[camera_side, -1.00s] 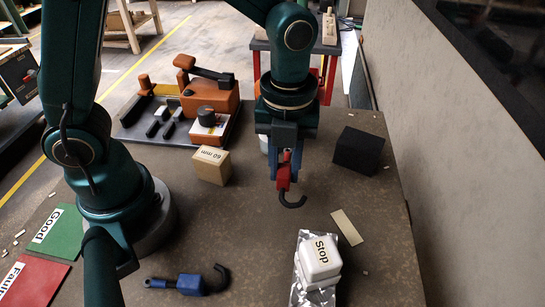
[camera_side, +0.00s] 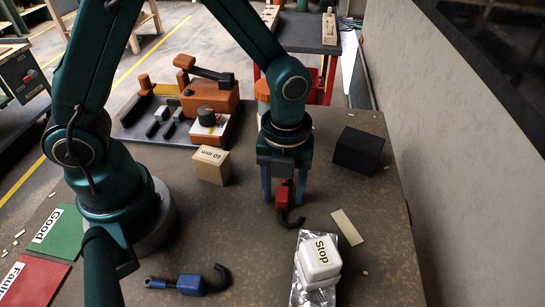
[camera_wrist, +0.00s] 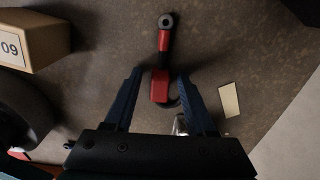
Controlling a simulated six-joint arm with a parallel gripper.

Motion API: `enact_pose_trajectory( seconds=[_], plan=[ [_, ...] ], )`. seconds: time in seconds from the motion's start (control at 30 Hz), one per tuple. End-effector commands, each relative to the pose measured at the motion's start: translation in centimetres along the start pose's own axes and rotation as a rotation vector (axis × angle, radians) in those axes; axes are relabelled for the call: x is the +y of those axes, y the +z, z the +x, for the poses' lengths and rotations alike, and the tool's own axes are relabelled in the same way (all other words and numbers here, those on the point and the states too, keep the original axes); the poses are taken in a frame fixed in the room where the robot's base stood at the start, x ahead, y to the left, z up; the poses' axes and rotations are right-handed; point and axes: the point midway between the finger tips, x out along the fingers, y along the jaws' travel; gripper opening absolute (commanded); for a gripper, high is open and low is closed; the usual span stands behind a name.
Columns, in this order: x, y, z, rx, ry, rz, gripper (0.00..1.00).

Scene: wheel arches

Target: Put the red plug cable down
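The red plug cable (camera_side: 283,196) has a red body and a black hooked cable end. It lies on the table, below and between the fingers of my gripper (camera_side: 283,203). In the wrist view the red plug cable (camera_wrist: 160,85) shows a ring at its far end, and the fingers of my gripper (camera_wrist: 161,74) stand apart with a gap on both sides of it. My gripper is open and low over the table. Part of the hooked end is hidden behind a finger in the wrist view.
A blue plug cable (camera_side: 191,284) lies at the front. A white Stop block (camera_side: 319,258) sits on foil (camera_side: 299,295) at front right. A pale strip (camera_side: 347,227), a black box (camera_side: 360,151) and a 60 mm box (camera_side: 211,166) are nearby. Green Good (camera_side: 60,236) and red Faulty (camera_side: 32,283) mats lie left.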

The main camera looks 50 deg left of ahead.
Motion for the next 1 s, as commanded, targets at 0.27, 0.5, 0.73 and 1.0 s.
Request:
enact_pose_trajectory(
  seconds=[0.27,0.5,0.73,1.0],
  plan=[
    [0.0,0.0,-0.1,0.0,-0.001,0.0,0.56],
    [-0.2,0.1,-2.2,-0.004,-0.008,0.0,0.56],
    [-0.2,0.1,-7.0,-0.005,-0.01,0.0,0.56],
    [-0.1,0.1,-11.2,-0.003,-0.005,0.0,0.56]
  ],
)
